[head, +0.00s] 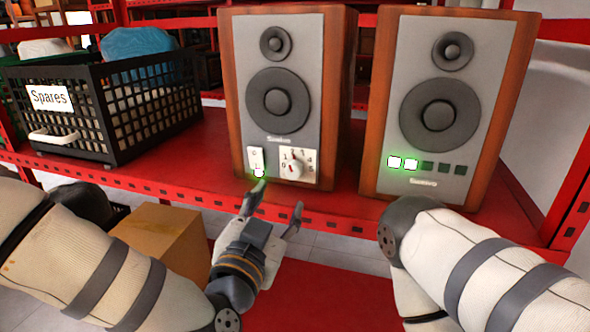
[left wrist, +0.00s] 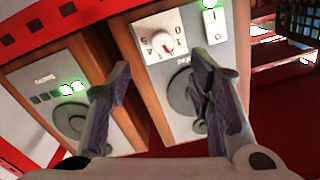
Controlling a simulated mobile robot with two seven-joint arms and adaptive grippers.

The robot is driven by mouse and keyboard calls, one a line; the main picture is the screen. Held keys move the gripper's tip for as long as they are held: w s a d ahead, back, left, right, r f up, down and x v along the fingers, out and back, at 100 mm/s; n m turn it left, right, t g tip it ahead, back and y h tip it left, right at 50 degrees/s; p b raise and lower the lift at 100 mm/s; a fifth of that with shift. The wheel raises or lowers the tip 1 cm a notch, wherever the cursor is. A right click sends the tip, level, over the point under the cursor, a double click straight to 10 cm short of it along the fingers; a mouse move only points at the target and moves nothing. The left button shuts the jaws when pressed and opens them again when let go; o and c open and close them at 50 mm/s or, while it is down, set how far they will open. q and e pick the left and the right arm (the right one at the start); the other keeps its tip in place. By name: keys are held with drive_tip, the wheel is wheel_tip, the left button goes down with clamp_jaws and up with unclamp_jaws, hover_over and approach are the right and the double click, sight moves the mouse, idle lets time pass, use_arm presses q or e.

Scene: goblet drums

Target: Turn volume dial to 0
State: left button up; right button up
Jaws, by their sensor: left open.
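The volume dial (head: 295,166) is a round white knob with a red mark on a numbered white plate, low on the left speaker (head: 313,118). The exact number it points to is too small to read surely. In the left wrist view the dial (left wrist: 162,42) appears upside down, beyond and between my fingers. My left gripper (head: 278,202) is open and empty, just in front of and below the dial plate, apart from it. It also shows in the left wrist view (left wrist: 160,66). My right arm shows at the right, but its gripper is out of view.
A switch (head: 256,158) with a green light sits left of the dial. The right speaker (head: 452,100) has a row of lights, two lit green. Both stand on a red shelf (head: 215,170). A black "Spares" crate (head: 150,112) stands left; a cardboard box (head: 165,238) is below.

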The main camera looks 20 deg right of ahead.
sight(293, 173)
use_arm(q)
drive_tip(key=b+x, duration=0.2)
drive_tip(key=x, duration=0.9)
drive_tip(key=shift+w+a+f, duration=0.1)
drive_tip(key=shift+w, duration=0.1)
drive_tip(key=shift+w+d, duration=0.2)
drive_tip(key=shift+w, duration=0.05)
drive_tip(key=shift+r, duration=0.2)
use_arm(e)
drive_tip(key=shift+s+a+f+g, duration=0.15)
drive_tip(key=shift+s+f+g, duration=0.25)
drive_tip(key=shift+s+f, duration=0.8)
use_arm(q)
clamp_jaws()
